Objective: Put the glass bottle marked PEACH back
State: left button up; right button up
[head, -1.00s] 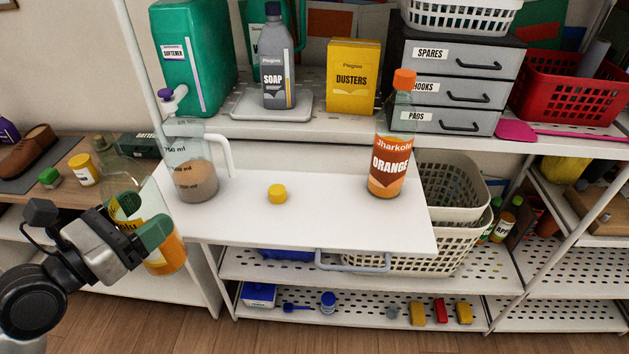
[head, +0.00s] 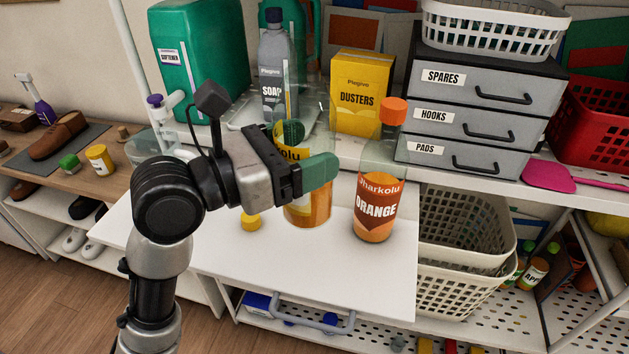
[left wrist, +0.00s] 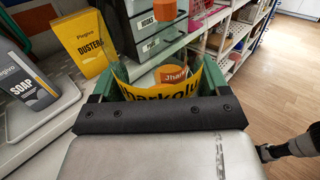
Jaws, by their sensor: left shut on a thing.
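My left gripper (head: 305,172) is shut around a clear glass bottle (head: 308,211) with a yellow label and orange contents. The bottle is upright over the white pull-out board (head: 350,283), left of the ORANGE bottle (head: 375,208). I cannot tell whether its base touches the board. Its flavour word is hidden by the fingers; the label (left wrist: 160,98) shows "Jharkolu" in the left wrist view. The ORANGE bottle has an orange cap. A loose yellow cap (head: 251,222) lies on the board left of the held bottle. My right gripper is not in view.
Behind the board, a shelf holds the grey SOAP bottle (head: 272,80), the yellow DUSTERS box (head: 360,97) and grey drawers (head: 470,98). Cream baskets (head: 465,225) stand right of the board. The board's front is clear.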

pick_arm(q)
jog(key=w+a+f, duration=0.1)
jog(key=w+f, duration=0.9)
jog(key=shift+a+p, duration=0.4)
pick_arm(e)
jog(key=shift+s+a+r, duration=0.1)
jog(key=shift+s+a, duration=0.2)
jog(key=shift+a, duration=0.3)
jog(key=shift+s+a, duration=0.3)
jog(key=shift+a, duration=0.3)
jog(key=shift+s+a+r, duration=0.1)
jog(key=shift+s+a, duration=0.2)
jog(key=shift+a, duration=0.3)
pick_arm(q)
jog(key=o, duration=0.8)
jog(key=shift+f, duration=0.2)
jog(key=o, duration=0.3)
jog(key=shift+o, duration=0.3)
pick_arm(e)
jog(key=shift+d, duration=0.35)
